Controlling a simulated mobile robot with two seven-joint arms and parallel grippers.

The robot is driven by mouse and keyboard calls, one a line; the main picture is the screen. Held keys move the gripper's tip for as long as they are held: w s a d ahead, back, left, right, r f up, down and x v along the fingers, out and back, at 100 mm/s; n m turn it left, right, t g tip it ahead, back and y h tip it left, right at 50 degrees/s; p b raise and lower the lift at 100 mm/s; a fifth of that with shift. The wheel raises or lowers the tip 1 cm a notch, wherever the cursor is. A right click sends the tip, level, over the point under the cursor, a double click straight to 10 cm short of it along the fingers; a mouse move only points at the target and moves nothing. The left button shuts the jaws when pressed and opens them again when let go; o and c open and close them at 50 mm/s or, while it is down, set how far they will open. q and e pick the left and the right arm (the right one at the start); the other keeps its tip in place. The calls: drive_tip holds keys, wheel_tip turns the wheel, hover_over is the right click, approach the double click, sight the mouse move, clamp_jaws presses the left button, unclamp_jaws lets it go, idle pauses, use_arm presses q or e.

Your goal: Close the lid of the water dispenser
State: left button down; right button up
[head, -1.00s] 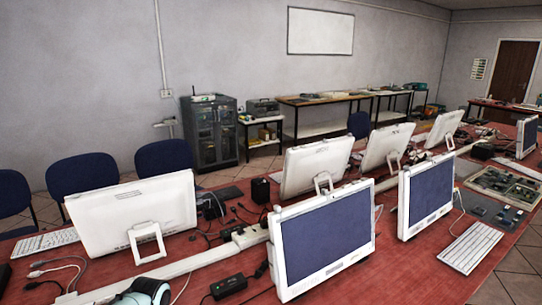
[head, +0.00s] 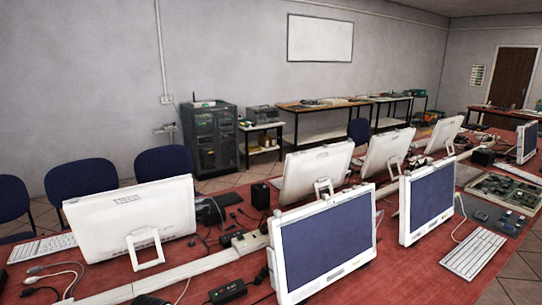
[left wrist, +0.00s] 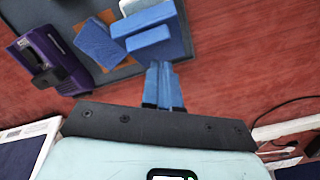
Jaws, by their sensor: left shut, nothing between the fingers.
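I cannot make out a water dispenser or its lid for certain in either view. In the left wrist view my left gripper (left wrist: 164,72) has its two blue fingers together, with nothing between them. It is above the red tabletop (left wrist: 235,60). Just beyond the fingertips are several blue block-like pieces (left wrist: 150,38). A purple and black device (left wrist: 50,55) is at the left of that view, its kind unclear. In the head view the left gripper is not visible. My right gripper is in neither view.
White monitors (head: 325,240) stand along the red table (head: 420,268), with a white keyboard (head: 472,253) at the right. Loose cables and a black power adapter (head: 228,291) lie near the front. A dark grey mat (left wrist: 85,70) lies under the blue pieces.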

use_arm(q)
drive_tip(key=shift+s+d+r, duration=0.1)
drive_tip(key=shift+s+d, duration=0.4)
drive_tip(key=shift+s, duration=0.3)
wheel_tip(320, 180, up, 6)
drive_tip(key=p, duration=0.5)
drive_tip(key=shift+s, duration=0.1)
idle(0.4)
